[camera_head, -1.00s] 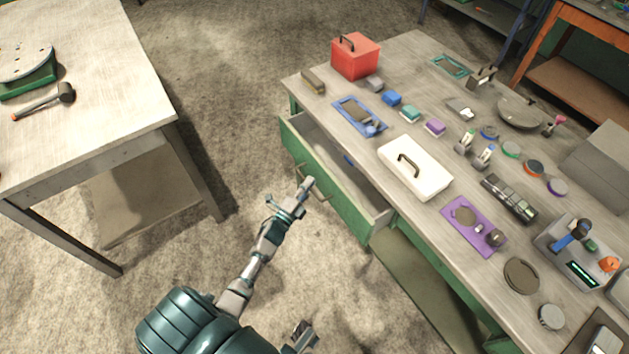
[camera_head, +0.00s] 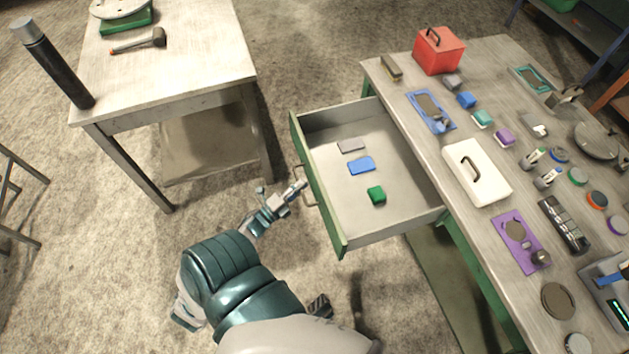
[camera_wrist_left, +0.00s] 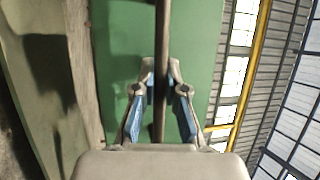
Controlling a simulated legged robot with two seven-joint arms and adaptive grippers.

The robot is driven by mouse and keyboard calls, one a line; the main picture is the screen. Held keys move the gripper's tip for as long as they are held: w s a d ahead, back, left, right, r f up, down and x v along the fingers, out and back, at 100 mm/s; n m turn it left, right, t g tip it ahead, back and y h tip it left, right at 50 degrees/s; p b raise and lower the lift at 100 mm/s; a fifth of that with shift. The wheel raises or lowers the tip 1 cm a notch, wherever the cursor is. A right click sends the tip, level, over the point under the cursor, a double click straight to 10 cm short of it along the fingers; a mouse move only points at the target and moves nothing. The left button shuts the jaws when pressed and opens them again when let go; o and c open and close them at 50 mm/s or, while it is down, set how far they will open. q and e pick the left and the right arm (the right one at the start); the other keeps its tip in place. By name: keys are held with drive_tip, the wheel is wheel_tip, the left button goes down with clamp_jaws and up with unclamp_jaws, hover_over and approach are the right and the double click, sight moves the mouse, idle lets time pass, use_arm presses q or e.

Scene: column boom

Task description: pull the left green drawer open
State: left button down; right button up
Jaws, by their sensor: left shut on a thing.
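The left green drawer (camera_head: 322,193) stands well out from the workbench in the head view. Inside it lie a grey block (camera_head: 352,145), a blue block (camera_head: 361,165) and a green block (camera_head: 376,195). My left gripper (camera_head: 299,187) is at the drawer's front, at its bar handle (camera_head: 309,196). In the left wrist view the two fingers (camera_wrist_left: 160,92) are shut on the handle bar (camera_wrist_left: 161,40), with the green drawer front behind it. My right gripper (camera_head: 319,304) seems to show partly at the bottom; its jaws are unclear.
The workbench top (camera_head: 480,95) carries a red box (camera_head: 439,50), a white case (camera_head: 477,172), a purple tray (camera_head: 515,243) and several small parts. Bare floor lies between.

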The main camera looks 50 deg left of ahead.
use_arm(q)
drive_tip(key=shift+s+a+f, duration=0.1)
drive_tip(key=shift+s+a, duration=0.15)
drive_tip(key=shift+s, duration=0.25)
drive_tip(key=shift+s+a, duration=0.25)
drive_tip(key=shift+s, duration=0.2)
drive_tip(key=c, duration=1.2)
unclamp_jaws()
drive_tip(key=shift+w+a, duration=0.1)
drive_tip(key=shift+f, duration=0.1)
drive_tip(key=s+f, duration=0.2)
drive_tip(key=s, duration=1)
drive_tip(key=shift+f, duration=0.15)
